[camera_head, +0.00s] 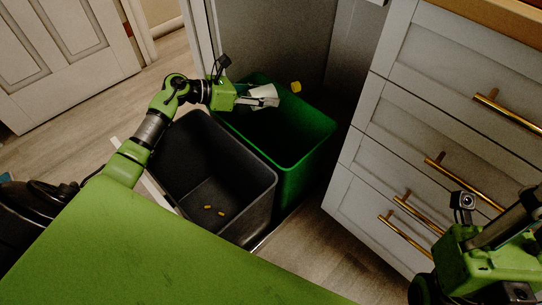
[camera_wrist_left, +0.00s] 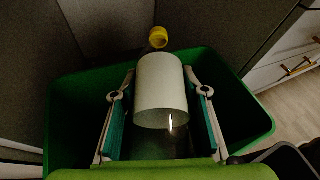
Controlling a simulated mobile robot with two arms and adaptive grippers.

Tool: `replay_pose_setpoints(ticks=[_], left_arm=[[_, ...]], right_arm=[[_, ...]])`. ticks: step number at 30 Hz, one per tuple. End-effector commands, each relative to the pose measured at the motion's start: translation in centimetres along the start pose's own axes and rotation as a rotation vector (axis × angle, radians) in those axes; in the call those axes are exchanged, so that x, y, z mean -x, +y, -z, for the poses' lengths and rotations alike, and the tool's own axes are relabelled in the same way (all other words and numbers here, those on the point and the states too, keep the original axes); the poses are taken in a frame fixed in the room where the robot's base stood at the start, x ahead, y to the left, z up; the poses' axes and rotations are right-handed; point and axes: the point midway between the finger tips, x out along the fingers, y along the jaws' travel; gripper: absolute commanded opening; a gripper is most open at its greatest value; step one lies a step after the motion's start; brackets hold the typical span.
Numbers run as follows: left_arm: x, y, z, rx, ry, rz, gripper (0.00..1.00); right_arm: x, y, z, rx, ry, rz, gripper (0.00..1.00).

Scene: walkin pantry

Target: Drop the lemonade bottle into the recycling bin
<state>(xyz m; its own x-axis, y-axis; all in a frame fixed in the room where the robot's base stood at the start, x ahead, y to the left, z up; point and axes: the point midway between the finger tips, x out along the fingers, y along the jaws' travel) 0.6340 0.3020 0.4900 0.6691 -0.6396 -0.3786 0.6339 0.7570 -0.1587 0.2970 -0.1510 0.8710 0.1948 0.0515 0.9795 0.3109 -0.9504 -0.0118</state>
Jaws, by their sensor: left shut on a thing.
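The lemonade bottle is clear, with a white label (camera_wrist_left: 162,88) and a yellow cap (camera_wrist_left: 158,37); its cap also shows in the head view (camera_head: 296,87). My left gripper (camera_head: 264,97) is shut on the bottle around its label, with one finger on each side in the left wrist view (camera_wrist_left: 160,100). It holds the bottle over the back part of the open green bin (camera_head: 308,158), which I take as the recycling bin. The green rim (camera_wrist_left: 255,125) surrounds the gripper in the wrist view. My right gripper (camera_head: 490,270) is partly in view at the bottom right; its fingers are not clear.
A dark grey bin (camera_head: 262,180) stands against the green bin on the left, with small orange bits (camera_head: 208,208) on its floor. White drawers (camera_head: 400,130) with brass handles stand to the right. A grey panel (camera_head: 285,40) rises behind the bins.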

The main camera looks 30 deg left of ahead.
Motion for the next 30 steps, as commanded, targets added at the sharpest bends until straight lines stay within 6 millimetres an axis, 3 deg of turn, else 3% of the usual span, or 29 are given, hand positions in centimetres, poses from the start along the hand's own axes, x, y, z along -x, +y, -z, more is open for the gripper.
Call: replay_pose_setpoints(ticks=[11, 12, 14, 15, 25, 30], left_arm=[[-0.2, 0.1, 0.5, -0.002, -0.001, -0.001, 0.25], [-0.2, 0.1, 0.5, -0.002, -0.001, -0.001, 0.44], [-0.2, 0.1, 0.5, -0.002, -0.001, -0.001, 0.59], [-0.2, 0.1, 0.5, -0.002, -0.001, -0.001, 0.61], [0.0, 0.1, 0.5, -0.002, 0.000, -0.001, 0.61], [1.8, 0.2, 0.6, -0.002, 0.003, -0.003, 0.61]], right_arm=[[0.4, 0.0, -0.1, 0.000, -0.002, 0.000, 0.14], [0.4, 0.0, -0.1, 0.000, -0.002, 0.000, 0.14], [0.4, 0.0, -0.1, 0.000, -0.002, 0.000, 0.14], [0.4, 0.0, -0.1, 0.000, -0.002, 0.000, 0.14], [0.4, 0.1, -0.1, 0.001, -0.003, -0.001, 0.14], [0.4, 0.0, -0.1, 0.001, -0.002, 0.000, 0.14]])
